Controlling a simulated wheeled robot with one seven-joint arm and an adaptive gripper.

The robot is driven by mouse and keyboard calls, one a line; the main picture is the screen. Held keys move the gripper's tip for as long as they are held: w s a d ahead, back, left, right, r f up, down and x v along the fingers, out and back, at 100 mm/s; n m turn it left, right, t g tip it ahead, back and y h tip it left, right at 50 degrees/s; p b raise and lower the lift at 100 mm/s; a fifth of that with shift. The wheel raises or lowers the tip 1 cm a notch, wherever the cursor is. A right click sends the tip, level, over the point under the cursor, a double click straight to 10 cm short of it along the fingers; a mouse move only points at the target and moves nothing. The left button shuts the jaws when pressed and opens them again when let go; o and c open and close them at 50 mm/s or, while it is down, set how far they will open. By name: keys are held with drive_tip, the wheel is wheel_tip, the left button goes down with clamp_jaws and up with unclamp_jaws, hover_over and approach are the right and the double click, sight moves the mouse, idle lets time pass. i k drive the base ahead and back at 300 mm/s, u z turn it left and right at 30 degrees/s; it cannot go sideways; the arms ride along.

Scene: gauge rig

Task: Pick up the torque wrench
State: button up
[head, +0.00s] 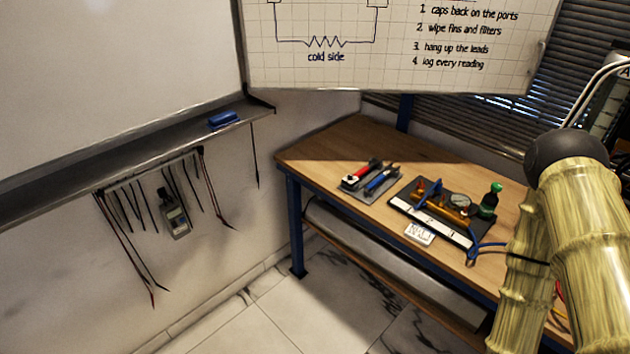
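A small grey tray (362,194) lies on the wooden bench and holds a few hand tools. One is a tool with a red handle (366,168) and a dark end, lying along the tray. Beside it lies a blue-handled tool (381,180). Which of these is the torque wrench I cannot tell at this size. My arm fills the right side of the head view, to the right of the tray and apart from it. My gripper is not in view.
On the wooden bench (320,154), a black board (398,202) with white numbered strips holds a brass gauge rig (452,210). A green bottle (490,200) stands behind it, and a white label card (419,233) lies in front. Leads and a meter (175,215) hang at left.

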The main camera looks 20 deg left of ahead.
sight(374, 163)
drive_tip(key=u, duration=0.15)
drive_tip(key=k, duration=0.3)
drive_tip(key=u, duration=1.25)
drive_tip(key=i, duration=1.15)
drive_tip(key=z, duration=0.5)
